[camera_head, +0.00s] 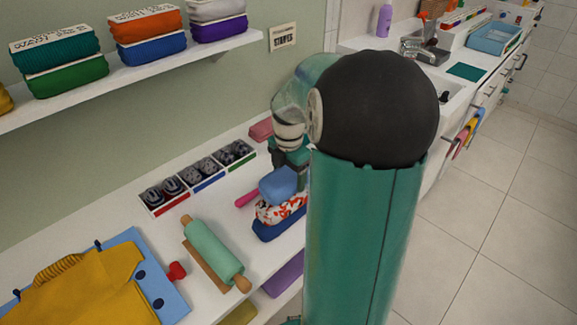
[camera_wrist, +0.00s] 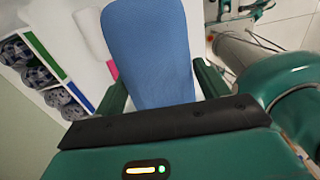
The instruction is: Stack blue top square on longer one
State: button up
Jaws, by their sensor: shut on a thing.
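A light blue folded square (camera_head: 278,184) is between the fingers of my gripper (camera_head: 290,168), seen in the head view on the middle shelf. In the wrist view the same blue square (camera_wrist: 150,45) fills the space between the two green fingers of my gripper (camera_wrist: 162,88). Right under it in the head view is a white folded cloth with a red pattern (camera_head: 280,209), on top of a longer dark blue folded piece (camera_head: 278,229). I cannot tell whether the blue square touches the patterned cloth. My arm hides the right side of the stack.
A green rolling pin (camera_head: 213,253), a pink item (camera_head: 248,197) and divided boxes of dark socks (camera_head: 200,172) lie left of the stack. A yellow bag (camera_head: 90,285) is front left. An upper shelf (camera_head: 130,82) holds folded clothes. A sink counter (camera_head: 455,75) is at right.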

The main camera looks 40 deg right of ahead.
aim_at(288, 173)
jog(key=shift+f, duration=0.45)
jog(key=shift+f, duration=0.4)
dwell(0.3)
jog(key=o, duration=0.8)
jog(key=shift+c, duration=0.3)
jog(key=shift+r, duration=4.5)
jog(key=shift+a, duration=0.15)
